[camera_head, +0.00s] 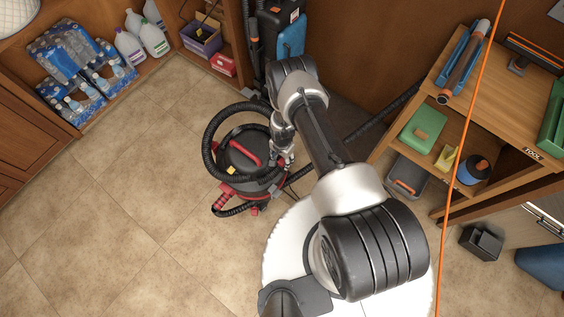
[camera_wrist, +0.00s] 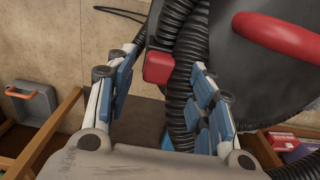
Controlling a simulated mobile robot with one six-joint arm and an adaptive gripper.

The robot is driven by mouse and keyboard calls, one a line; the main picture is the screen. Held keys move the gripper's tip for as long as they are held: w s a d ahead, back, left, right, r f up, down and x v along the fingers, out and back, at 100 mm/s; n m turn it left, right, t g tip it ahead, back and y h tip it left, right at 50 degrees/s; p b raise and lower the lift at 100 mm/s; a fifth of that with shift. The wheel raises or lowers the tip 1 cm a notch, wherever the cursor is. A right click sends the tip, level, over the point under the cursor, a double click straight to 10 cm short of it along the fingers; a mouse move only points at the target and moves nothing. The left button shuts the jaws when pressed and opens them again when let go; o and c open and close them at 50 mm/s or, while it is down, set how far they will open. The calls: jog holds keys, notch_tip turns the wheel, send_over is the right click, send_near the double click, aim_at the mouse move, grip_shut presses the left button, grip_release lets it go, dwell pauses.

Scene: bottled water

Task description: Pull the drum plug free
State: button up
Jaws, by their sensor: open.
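The black drum (camera_head: 243,152) of a shop vacuum stands on the floor, with a red handle (camera_head: 246,154) on top and a black ribbed hose (camera_head: 209,143) looped around it. My gripper (camera_head: 282,160) is at the drum's right side, pointing down. In the wrist view my gripper (camera_wrist: 166,60) is open, with blue-padded fingers on either side. A small red block (camera_wrist: 158,67), possibly the drum plug, shows between the fingertips, with no clear grip on it. The ribbed hose (camera_wrist: 182,75) runs just right of it, partly behind the right finger. The drum's dark side (camera_wrist: 240,80) fills the right.
A wooden shelf unit (camera_head: 475,125) with a green box (camera_head: 424,128) and a grey bin (camera_head: 407,178) stands at right. An orange cord (camera_head: 462,140) hangs in front. Bottled water (camera_head: 70,70) and jugs (camera_head: 130,47) fill a left shelf. The tiled floor (camera_head: 120,190) at left is clear.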

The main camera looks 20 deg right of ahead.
aim_at(282, 161)
jog(key=shift+f, duration=0.4)
jog(key=c, duration=1.1)
dwell(0.4)
jog(key=shift+r, duration=0.15)
jog(key=shift+c, duration=0.2)
jog(key=shift+r+p, duration=2.15)
jog(key=shift+r, duration=0.75)
